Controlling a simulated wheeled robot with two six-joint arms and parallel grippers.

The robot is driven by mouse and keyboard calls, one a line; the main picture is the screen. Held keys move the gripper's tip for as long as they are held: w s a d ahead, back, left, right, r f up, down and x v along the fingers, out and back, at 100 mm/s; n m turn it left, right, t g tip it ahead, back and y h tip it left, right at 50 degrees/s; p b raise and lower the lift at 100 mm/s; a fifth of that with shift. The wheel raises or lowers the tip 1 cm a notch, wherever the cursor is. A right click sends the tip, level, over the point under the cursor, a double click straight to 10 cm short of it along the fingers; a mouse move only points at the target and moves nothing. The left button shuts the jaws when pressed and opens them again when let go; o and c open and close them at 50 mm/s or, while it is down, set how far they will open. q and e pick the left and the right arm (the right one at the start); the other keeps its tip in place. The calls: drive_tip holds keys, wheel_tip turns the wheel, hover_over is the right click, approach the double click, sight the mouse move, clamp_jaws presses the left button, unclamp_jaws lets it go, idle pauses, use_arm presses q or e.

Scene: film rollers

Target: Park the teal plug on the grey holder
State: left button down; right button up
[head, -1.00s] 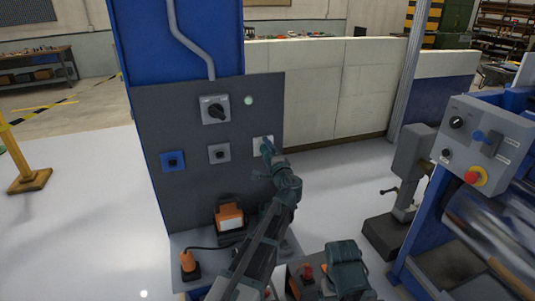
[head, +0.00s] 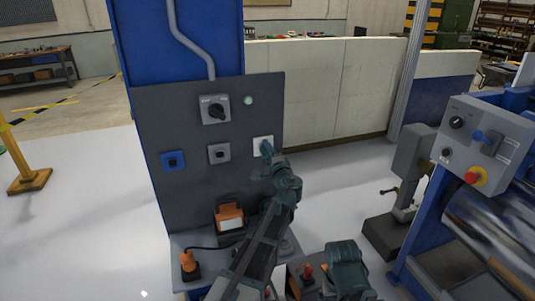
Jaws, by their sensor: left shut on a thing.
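The teal plug (head: 266,147) shows as a small blue-teal shape in front of the white plate on the dark panel. My left gripper (head: 268,154) is shut on it, and the fingers and wrist hide part of it. I cannot tell whether the plug is seated in the white plate (head: 260,139) or just in front of it. The grey holder (head: 219,153) is the square grey plate to the left of the white one, with a dark middle and nothing on it. My right gripper is not in view; only a part of my right arm shows at the bottom.
A blue socket (head: 173,161) is left of the grey holder. A rotary switch (head: 214,110) and a pale green lamp (head: 249,100) are above. An orange device (head: 229,217) and an orange plug (head: 189,264) sit below. A grey machine stand (head: 408,165) is at right.

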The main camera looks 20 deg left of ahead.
use_arm(q)
drive_tip(key=shift+s, duration=0.15)
drive_tip(key=shift+v, duration=2.85)
